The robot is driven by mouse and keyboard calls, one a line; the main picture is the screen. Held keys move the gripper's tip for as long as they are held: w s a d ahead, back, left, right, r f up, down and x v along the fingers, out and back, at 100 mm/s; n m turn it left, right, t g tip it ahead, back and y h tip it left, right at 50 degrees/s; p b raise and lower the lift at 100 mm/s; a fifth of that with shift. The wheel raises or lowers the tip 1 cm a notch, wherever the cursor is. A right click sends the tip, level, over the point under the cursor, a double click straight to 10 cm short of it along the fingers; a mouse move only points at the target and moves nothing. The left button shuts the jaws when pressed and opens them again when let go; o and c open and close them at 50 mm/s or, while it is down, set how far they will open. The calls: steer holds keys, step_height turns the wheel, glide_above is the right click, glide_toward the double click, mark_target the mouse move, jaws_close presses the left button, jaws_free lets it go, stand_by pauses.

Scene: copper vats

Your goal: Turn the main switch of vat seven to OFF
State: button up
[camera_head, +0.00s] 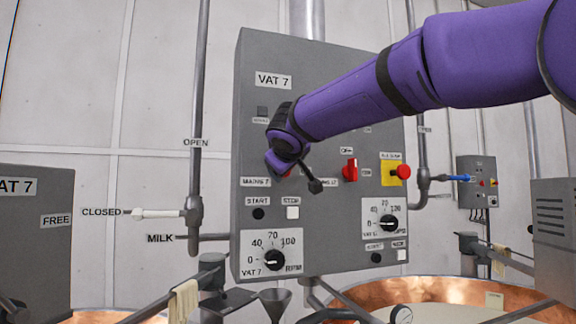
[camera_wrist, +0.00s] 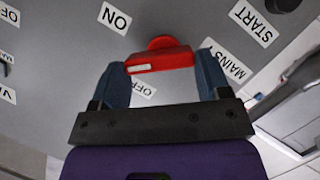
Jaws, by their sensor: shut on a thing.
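The grey control box of vat seven (camera_head: 330,75) hangs upright, labelled VAT 7. My gripper (camera_head: 280,165) is at its left half, above the MAINS 7 label (camera_head: 257,182), and hides most of the switch there. In the wrist view the red switch handle (camera_wrist: 160,62) lies between the two blue fingers of my gripper (camera_wrist: 163,72), which are shut on its ends. A white mark shows at the handle's left end. The ON label (camera_wrist: 115,18) is up and left of it; the OFF label (camera_wrist: 145,88) is just below, partly covered. I cannot tell exactly where the handle points.
A second red switch (camera_head: 350,169) and a red button on a yellow plate (camera_head: 393,173) are to the right on the box. START (camera_head: 258,213) and STOP (camera_head: 292,212) buttons and a dial (camera_head: 274,260) lie below. Copper vats (camera_head: 450,292) stand beneath; pipes run alongside.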

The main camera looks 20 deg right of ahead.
steer(key=n+h, duration=0.1)
steer(key=n, duration=0.1)
steer(key=n+t+h, duration=0.1)
steer(key=n, duration=0.2)
steer(key=f+n+t+h, duration=0.1)
steer(key=n, duration=0.1)
steer(key=shift+a+n, duration=0.3)
steer(key=shift+a, duration=0.1)
stand_by(0.3)
steer(key=o, duration=0.9)
steer(key=shift+o, duration=0.2)
steer(key=v, duration=1)
steer(key=shift+s+f, duration=0.2)
steer(key=shift+s, duration=0.2)
steer(key=shift+a, duration=0.1)
